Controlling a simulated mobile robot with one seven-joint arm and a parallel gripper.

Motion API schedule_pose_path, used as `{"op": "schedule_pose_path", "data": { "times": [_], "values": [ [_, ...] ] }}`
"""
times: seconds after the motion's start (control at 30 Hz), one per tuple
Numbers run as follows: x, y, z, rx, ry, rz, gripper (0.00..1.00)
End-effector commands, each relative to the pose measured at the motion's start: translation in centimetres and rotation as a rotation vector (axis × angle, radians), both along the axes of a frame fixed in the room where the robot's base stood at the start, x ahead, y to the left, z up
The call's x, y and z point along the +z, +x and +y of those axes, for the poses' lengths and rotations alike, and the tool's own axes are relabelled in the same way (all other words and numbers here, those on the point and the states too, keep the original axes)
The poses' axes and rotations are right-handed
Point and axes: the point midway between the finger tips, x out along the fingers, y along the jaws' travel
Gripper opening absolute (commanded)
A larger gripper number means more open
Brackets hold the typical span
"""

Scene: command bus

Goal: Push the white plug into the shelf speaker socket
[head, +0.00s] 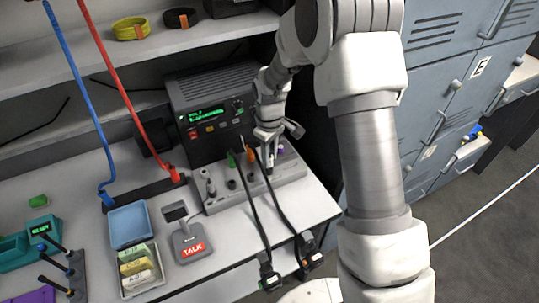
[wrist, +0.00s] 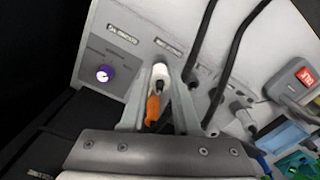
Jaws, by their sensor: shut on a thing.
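My gripper (head: 267,137) is low over the grey socket panel (head: 292,172), in front of the black radio. In the wrist view my gripper (wrist: 158,88) is shut on the white plug (wrist: 160,71), which shows between the fingertips. The plug is at the panel face beside a printed label too blurred to read. I cannot tell how deep the plug sits; the socket under it is hidden. An orange part (wrist: 153,110) and a dark cord show between the fingers. A purple knob or plug (wrist: 104,73) is on the panel to the left.
Black cables (head: 258,215) run from the panel over the table's front edge. The radio (head: 212,112) stands close behind. A grey talk unit (head: 188,240), blue tray (head: 130,224) and card box (head: 140,268) are to the left. Lockers (head: 450,80) stand right.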

Motion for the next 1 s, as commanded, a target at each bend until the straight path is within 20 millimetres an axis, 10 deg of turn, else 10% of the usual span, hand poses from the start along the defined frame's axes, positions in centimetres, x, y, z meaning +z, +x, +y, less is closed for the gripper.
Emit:
{"op": "schedule_pose_path", "data": {
  "times": [1.0],
  "values": [
    [-0.71, 0.01, 0.02, 0.0, 0.0, 0.0, 0.0]
  ]
}}
